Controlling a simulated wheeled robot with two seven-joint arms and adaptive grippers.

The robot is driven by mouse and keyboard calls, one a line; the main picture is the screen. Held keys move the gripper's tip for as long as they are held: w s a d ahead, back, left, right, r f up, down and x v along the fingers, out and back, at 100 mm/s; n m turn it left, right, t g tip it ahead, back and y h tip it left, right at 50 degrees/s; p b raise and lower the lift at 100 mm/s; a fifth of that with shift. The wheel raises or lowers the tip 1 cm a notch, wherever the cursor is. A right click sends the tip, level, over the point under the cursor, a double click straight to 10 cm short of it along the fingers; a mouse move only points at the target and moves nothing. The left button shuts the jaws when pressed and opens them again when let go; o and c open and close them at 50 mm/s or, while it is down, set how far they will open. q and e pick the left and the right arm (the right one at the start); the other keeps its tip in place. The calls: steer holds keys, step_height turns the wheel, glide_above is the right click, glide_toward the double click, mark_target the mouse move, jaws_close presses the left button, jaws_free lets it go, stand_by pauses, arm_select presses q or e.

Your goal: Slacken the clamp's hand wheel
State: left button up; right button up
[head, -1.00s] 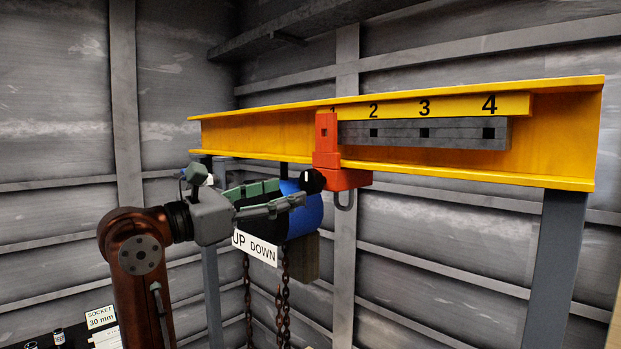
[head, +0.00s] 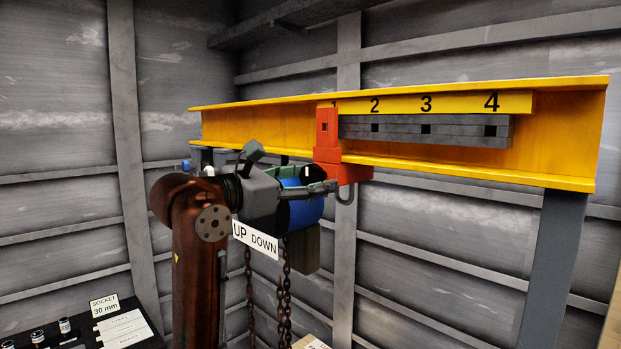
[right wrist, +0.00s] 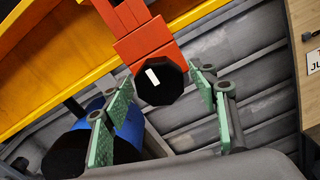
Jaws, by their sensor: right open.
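The orange-red clamp (head: 327,150) hangs on the yellow beam below mark 1, with a grey hook under it. Its black hand wheel (right wrist: 168,90), with a white mark on its face, shows in the right wrist view below the clamp body. In the head view the wheel is mostly hidden behind my right gripper (head: 310,180). In the right wrist view the gripper (right wrist: 162,82) is open, with one green-padded finger on each side of the wheel. Gaps show between pads and wheel; I cannot tell its depth between them. My left gripper is not in view.
The yellow beam (head: 420,155) carries a grey notched bar (head: 460,131) marked by numbers. A blue hoist (head: 307,212) with an UP/DOWN label (head: 255,240) and chains (head: 285,290) hangs close beneath my right gripper. A dark bench with sockets is at lower left.

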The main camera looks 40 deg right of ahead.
steer(key=shift+c, duration=0.5)
steer(key=c, duration=1.1)
steer(key=shift+n, duration=0.3)
